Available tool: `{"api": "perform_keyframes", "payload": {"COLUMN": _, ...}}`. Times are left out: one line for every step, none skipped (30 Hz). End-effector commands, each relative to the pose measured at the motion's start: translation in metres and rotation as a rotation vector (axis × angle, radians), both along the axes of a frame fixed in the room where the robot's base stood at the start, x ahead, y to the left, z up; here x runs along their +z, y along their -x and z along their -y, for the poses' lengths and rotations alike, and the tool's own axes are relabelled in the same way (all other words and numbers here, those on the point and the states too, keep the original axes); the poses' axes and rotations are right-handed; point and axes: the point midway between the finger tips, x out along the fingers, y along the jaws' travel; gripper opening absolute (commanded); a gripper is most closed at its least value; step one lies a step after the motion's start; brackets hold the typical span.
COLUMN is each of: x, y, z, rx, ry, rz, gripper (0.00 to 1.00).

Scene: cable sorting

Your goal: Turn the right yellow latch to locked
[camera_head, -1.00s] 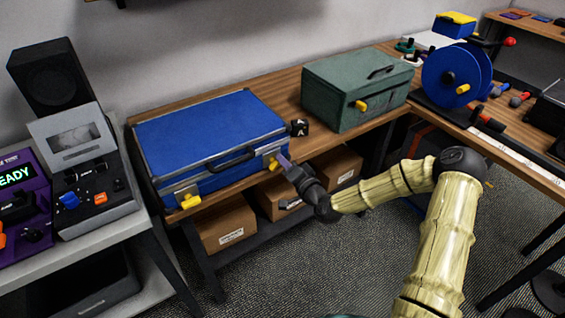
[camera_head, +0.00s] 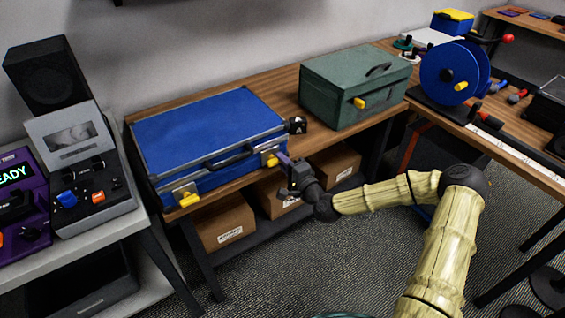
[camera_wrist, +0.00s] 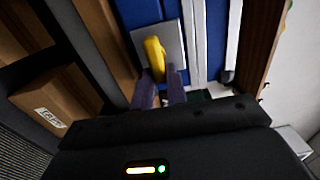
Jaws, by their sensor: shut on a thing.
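A blue case (camera_head: 210,130) with metal edging lies on the wooden bench, lid down. Its right yellow latch (camera_head: 270,159) sits on a metal plate at the front right corner. The same right latch shows in the wrist view (camera_wrist: 153,55), pointing towards my fingers. My gripper (camera_head: 284,160) is at this latch from the front right. In the wrist view my purple fingertips (camera_wrist: 160,86) are either side of the latch's near end and shut on it. The left yellow latch (camera_head: 190,199) is free of my gripper.
A green box (camera_head: 340,95) with a yellow latch stands to the right of the case. A small black cube (camera_head: 297,125) is by the case's right side. Cardboard boxes (camera_head: 225,222) sit on the shelf below. Open floor lies in front.

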Motion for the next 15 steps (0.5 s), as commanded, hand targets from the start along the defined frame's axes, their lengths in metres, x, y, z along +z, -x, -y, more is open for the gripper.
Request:
{"api": "perform_keyframes", "payload": {"x": -0.0027, "y": 0.0013, "z": -0.0003, "rx": 0.002, "ry": 0.000, "rz": -0.007, "gripper": 0.00}}
{"api": "perform_keyframes", "payload": {"x": -0.0027, "y": 0.0013, "z": -0.0003, "rx": 0.002, "ry": 0.000, "rz": -0.007, "gripper": 0.00}}
{"api": "perform_keyframes", "payload": {"x": -0.0028, "y": 0.0013, "z": -0.0003, "rx": 0.002, "ry": 0.001, "rz": -0.008, "gripper": 0.00}}
{"api": "perform_keyframes", "payload": {"x": -0.0028, "y": 0.0013, "z": -0.0003, "rx": 0.002, "ry": 0.001, "rz": -0.008, "gripper": 0.00}}
{"api": "perform_keyframes", "payload": {"x": -0.0028, "y": 0.0013, "z": -0.0003, "rx": 0.002, "ry": 0.001, "rz": -0.008, "gripper": 0.00}}
{"api": "perform_keyframes", "payload": {"x": -0.0029, "y": 0.0014, "z": -0.0002, "rx": 0.002, "ry": 0.001, "rz": -0.008, "gripper": 0.00}}
{"api": "perform_keyframes", "payload": {"x": -0.0029, "y": 0.0014, "z": -0.0003, "rx": 0.002, "ry": 0.001, "rz": -0.008, "gripper": 0.00}}
{"api": "perform_keyframes", "payload": {"x": -0.0029, "y": 0.0014, "z": -0.0002, "rx": 0.002, "ry": 0.001, "rz": -0.008, "gripper": 0.18}}
{"api": "perform_keyframes", "payload": {"x": -0.0029, "y": 0.0012, "z": -0.0002, "rx": 0.002, "ry": 0.001, "rz": -0.007, "gripper": 0.26}}
{"api": "perform_keyframes", "payload": {"x": -0.0027, "y": 0.0012, "z": -0.0002, "rx": 0.002, "ry": 0.001, "rz": -0.007, "gripper": 0.32}}
{"api": "perform_keyframes", "payload": {"x": -0.0025, "y": 0.0011, "z": -0.0002, "rx": 0.002, "ry": 0.001, "rz": -0.007, "gripper": 0.36}}
{"api": "perform_keyframes", "payload": {"x": -0.0022, "y": 0.0009, "z": -0.0001, "rx": 0.001, "ry": 0.001, "rz": -0.005, "gripper": 0.36}}
{"api": "perform_keyframes", "payload": {"x": -0.0020, "y": 0.0009, "z": 0.0000, "rx": 0.001, "ry": 0.001, "rz": -0.005, "gripper": 0.36}}
{"api": "perform_keyframes", "payload": {"x": -0.0018, "y": 0.0008, "z": -0.0001, "rx": 0.001, "ry": 0.001, "rz": -0.004, "gripper": 0.36}}
{"api": "perform_keyframes", "payload": {"x": -0.0016, "y": 0.0007, "z": 0.0000, "rx": 0.001, "ry": 0.001, "rz": -0.004, "gripper": 0.36}}
